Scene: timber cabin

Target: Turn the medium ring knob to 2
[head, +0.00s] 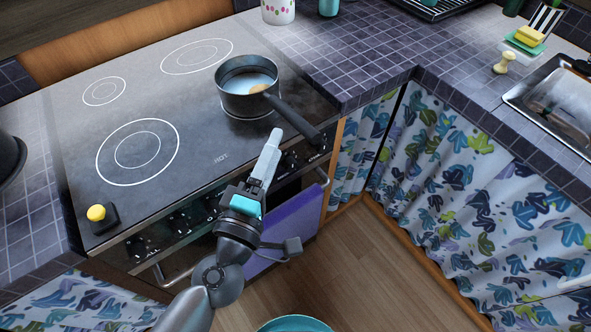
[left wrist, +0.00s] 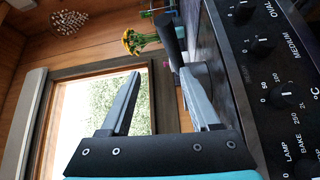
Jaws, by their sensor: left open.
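The stove's front panel carries a row of dark knobs. In the left wrist view, the medium ring knob (left wrist: 262,46) sits beside the word MEDIUM. Its exact setting is too small to read. The knob marked OVAL (left wrist: 243,10) is above it, and the °C knob (left wrist: 283,95) is below it. My left gripper (head: 270,142) is at the stove's front edge, near the right-hand knobs, which it partly hides in the head view. In the left wrist view, its two fingers (left wrist: 160,75) are apart with nothing between them. The panel lies right of the fingers.
A purple towel (head: 290,222) hangs below. A yellow-topped button box (head: 98,217) sits front left.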

